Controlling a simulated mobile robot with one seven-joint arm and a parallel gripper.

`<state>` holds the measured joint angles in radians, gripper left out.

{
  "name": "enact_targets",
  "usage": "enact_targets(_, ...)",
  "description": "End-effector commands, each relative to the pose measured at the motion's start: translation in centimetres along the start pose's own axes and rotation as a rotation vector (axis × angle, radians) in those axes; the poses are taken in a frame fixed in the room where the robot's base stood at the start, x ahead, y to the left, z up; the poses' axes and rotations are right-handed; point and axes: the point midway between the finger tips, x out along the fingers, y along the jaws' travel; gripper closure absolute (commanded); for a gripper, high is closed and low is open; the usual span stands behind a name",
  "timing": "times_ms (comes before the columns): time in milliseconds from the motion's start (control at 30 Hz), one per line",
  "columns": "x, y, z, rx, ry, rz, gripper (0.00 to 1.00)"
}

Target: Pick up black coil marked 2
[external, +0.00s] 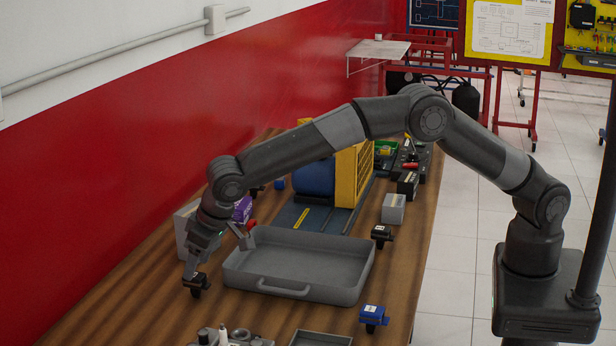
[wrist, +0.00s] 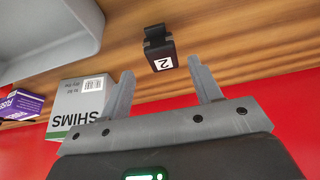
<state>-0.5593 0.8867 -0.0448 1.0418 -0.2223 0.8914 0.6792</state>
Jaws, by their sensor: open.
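The black coil marked 2 (wrist: 158,48) lies on the wooden table in the wrist view, with a white label reading "2" facing the camera. In the external view the coil (external: 197,284) sits on the table left of the grey tray. My gripper (wrist: 165,82) is open and empty, its two fingers apart. The coil is beyond the fingertips, roughly in line with the gap between them. In the external view my gripper (external: 215,255) is tilted just above and behind the coil; its fingertips are hard to make out there.
A grey tray (external: 261,287) stands right of the coil. A grey SHIMS box (wrist: 86,106) and a purple box (wrist: 20,104) are near my gripper. The red wall (external: 100,215) runs along the table's left side. Another black coil (external: 381,234) and a blue one (external: 373,314) stand at right.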

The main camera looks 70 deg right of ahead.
Motion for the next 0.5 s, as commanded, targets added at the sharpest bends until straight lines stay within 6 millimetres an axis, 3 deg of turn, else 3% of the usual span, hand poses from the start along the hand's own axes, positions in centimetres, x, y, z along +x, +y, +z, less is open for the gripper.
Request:
enact_targets(367,4.5,-0.5,0.9,0.001,-0.001,0.000,0.42)
enact_targets(500,5.2,-0.5,0.9,0.000,0.001,-0.001,0.42)
